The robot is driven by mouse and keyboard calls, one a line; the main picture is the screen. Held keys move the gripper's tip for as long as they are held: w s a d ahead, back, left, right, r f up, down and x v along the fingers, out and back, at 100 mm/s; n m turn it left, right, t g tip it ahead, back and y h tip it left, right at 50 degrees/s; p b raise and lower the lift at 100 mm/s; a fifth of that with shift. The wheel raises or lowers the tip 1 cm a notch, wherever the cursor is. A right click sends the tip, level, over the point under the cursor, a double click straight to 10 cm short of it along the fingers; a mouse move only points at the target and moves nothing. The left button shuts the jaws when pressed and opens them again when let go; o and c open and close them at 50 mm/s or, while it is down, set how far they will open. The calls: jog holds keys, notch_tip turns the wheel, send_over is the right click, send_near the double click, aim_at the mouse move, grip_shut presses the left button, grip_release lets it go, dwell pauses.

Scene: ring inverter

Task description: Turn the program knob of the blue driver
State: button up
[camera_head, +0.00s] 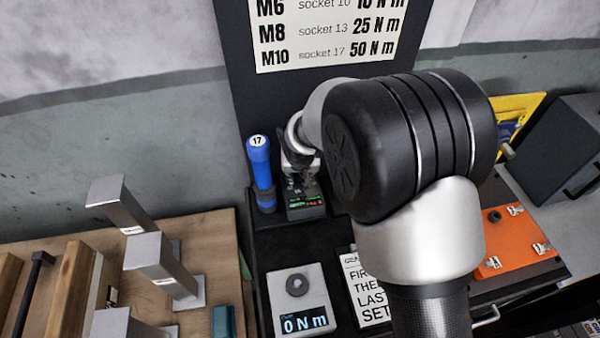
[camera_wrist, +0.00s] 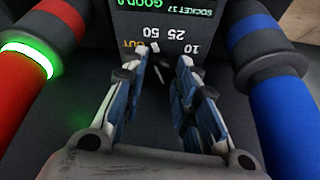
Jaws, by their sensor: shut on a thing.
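The blue driver (camera_head: 262,172), marked 17, stands upright left of a small control box (camera_head: 306,211) with a lit green display. In the wrist view the blue driver (camera_wrist: 282,110) is at the right and the box face (camera_wrist: 170,22) is upside down, reading GOOD, SOCKET 17 and the marks OUT, 10, 25, 50. My gripper (camera_wrist: 163,64) is shut on the dark program knob (camera_wrist: 158,72), in front of these marks. The fingers hide part of it; I cannot tell which mark it points to. In the head view my gripper (camera_head: 302,168) is partly hidden by my wrist.
A red driver (camera_wrist: 38,70) with a glowing green ring stands close on the other side. A torque tester (camera_head: 299,299) reads 0 N m below. Metal posts (camera_head: 160,265) stand at the left, an orange plate (camera_head: 510,238) lies right, and a torque chart (camera_head: 325,30) is behind.

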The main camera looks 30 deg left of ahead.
jog(key=o, duration=1.1)
jog(key=shift+r, duration=0.1)
jog(key=v, duration=1.2)
jog(key=shift+d, duration=0.1)
